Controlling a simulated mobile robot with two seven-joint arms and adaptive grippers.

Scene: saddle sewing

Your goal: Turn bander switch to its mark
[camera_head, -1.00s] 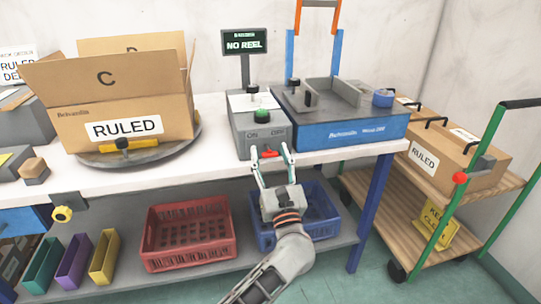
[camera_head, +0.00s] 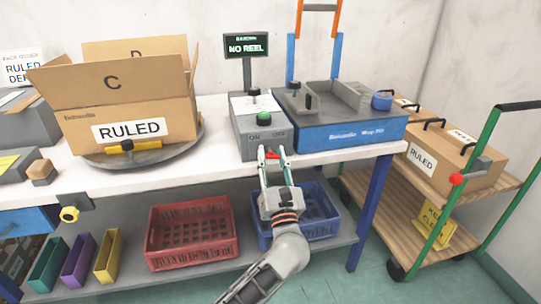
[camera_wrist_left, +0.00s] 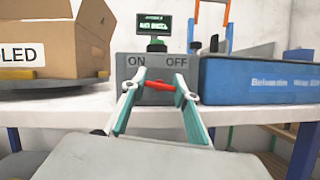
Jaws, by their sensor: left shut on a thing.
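The bander's grey control box (camera_head: 258,128) stands on the bench, with ON and OFF printed on its front edge. Its small red switch (camera_wrist_left: 160,85) sits on the front face below the lettering and looks about level in the left wrist view. My left gripper (camera_head: 272,154) is shut on the red switch, one finger at each end. The switch's mark cannot be made out apart from the ON and OFF labels. A green button (camera_head: 263,117) and a black knob are on top of the box. A screen (camera_head: 246,45) behind reads NO REEL. My right gripper is not in view.
The blue bander machine (camera_head: 350,134) stands right of the control box. An open RULED carton (camera_head: 120,105) sits on a round turntable at left. Red (camera_head: 190,232) and blue (camera_head: 318,226) crates are on the lower shelf. A cart (camera_head: 450,190) stands at right.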

